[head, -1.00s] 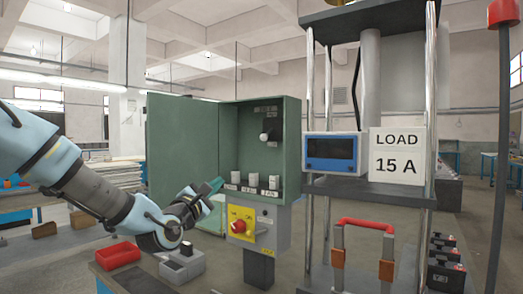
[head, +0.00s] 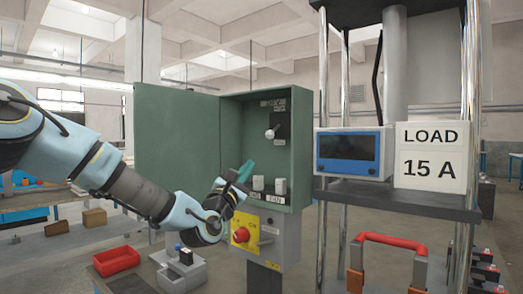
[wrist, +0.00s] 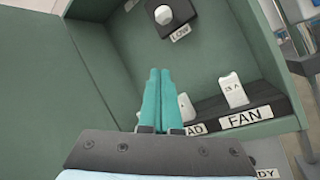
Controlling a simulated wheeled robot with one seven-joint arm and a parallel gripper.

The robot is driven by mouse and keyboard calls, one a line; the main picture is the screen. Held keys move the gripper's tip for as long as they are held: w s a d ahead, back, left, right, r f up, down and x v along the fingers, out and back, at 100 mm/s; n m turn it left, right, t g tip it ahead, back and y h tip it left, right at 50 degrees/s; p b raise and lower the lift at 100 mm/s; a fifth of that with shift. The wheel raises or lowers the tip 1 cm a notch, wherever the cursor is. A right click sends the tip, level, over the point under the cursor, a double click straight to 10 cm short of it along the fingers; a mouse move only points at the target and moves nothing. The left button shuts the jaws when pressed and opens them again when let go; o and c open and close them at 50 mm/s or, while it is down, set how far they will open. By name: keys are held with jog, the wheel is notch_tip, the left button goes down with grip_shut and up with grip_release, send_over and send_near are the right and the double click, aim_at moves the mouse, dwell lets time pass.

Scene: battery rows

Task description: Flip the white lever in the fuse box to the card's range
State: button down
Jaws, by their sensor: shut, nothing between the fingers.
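The green fuse box (head: 302,150) stands open with its door to the left. The white lever (head: 270,134) sticks out from a dark plate on its back wall, with small labels above and below. In the wrist view the lever's round knob (wrist: 163,15) is at the top, above a label reading LOW; its exact setting is hard to tell. The card (head: 430,175) reads LOAD 15 A. My gripper (head: 246,168) has its teal fingers shut and empty at the box's front opening, below and left of the lever, apart from it. The fingers also show in the wrist view (wrist: 160,72).
White fuses (head: 280,186) stand in a row on the box's lower ledge, close to my gripper; one label reads FAN (wrist: 246,117). A yellow panel with a red knob (head: 241,234) is below. A blue meter (head: 352,153) stands to the right. A red tray (head: 116,260) lies lower left.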

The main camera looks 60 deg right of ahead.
aim_at(274, 131)
jog(key=s+d+r+p, duration=0.1)
jog(key=d+r+p, duration=0.5)
jog(key=shift+d+r, duration=0.2)
jog(key=shift+d, duration=0.1)
dwell(0.3)
jog(key=shift+r, duration=0.15)
jog(key=shift+a+r+y+p, duration=0.1)
jog(key=shift+a+y+p, duration=0.1)
jog(key=shift+y+p, duration=0.1)
